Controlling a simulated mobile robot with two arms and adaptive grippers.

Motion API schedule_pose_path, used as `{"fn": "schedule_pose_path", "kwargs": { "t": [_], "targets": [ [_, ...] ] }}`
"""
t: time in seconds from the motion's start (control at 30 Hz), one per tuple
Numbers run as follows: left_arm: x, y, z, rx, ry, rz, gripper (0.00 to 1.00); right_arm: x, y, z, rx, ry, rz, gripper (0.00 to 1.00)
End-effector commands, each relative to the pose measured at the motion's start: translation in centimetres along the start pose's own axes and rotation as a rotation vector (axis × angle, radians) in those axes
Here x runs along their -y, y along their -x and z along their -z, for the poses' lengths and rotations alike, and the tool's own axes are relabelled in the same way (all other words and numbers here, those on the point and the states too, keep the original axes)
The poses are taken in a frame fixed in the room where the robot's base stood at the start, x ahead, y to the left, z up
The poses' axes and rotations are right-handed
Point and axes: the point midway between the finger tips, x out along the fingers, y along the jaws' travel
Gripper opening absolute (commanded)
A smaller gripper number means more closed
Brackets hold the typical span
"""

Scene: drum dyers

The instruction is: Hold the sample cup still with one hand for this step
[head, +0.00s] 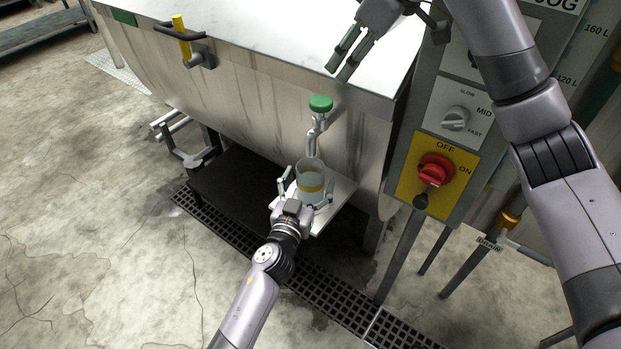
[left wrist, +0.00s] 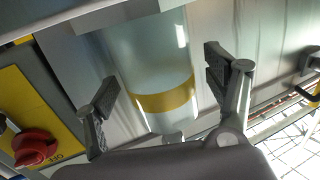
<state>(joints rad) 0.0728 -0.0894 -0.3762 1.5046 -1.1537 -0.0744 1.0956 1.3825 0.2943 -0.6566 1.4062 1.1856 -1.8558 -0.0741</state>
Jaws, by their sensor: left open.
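The sample cup (head: 311,182), clear with a yellow band, stands upright on a pale metal shelf (head: 341,193) below a tap with a green knob (head: 320,103). My left gripper (head: 305,187) is open around the cup, one finger on each side. In the left wrist view the cup (left wrist: 160,75) is between the spread fingers (left wrist: 160,88), with gaps visible on both sides. My right gripper (head: 338,71) is up by the vat's top edge, its fingers apart with nothing between them.
The steel vat (head: 250,90) fills the back, with a yellow-handled valve (head: 182,38) on its front. A control panel with a red switch (head: 435,168) stands right of the cup. A floor grate (head: 330,300) runs below. Open concrete floor lies left.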

Motion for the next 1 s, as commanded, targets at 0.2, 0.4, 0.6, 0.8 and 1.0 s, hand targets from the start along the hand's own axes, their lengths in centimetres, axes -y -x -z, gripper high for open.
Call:
{"fn": "schedule_pose_path", "kwargs": {
  "t": [0.2,0.4,0.6,0.8,1.0],
  "targets": [
    [-0.07,-1.22,0.04,0.000,0.002,-0.001,0.77,0.01,0.00,0.00,0.000,0.000,0.000,0.33],
    [-0.05,-1.25,0.01,0.001,0.001,-0.001,0.77,0.01,0.00,0.01,0.000,0.000,0.000,0.33],
    [-0.05,-1.23,0.01,0.000,0.001,-0.001,0.67,0.01,0.00,0.00,0.000,0.000,0.000,0.33],
    [-0.05,-1.22,0.00,0.001,0.001,-0.001,0.54,0.01,0.00,0.01,0.000,0.000,0.000,0.33],
    [-0.04,-1.22,0.00,0.001,0.001,-0.001,0.41,0.01,0.00,0.00,0.000,0.000,0.000,0.33]
  ]
}}
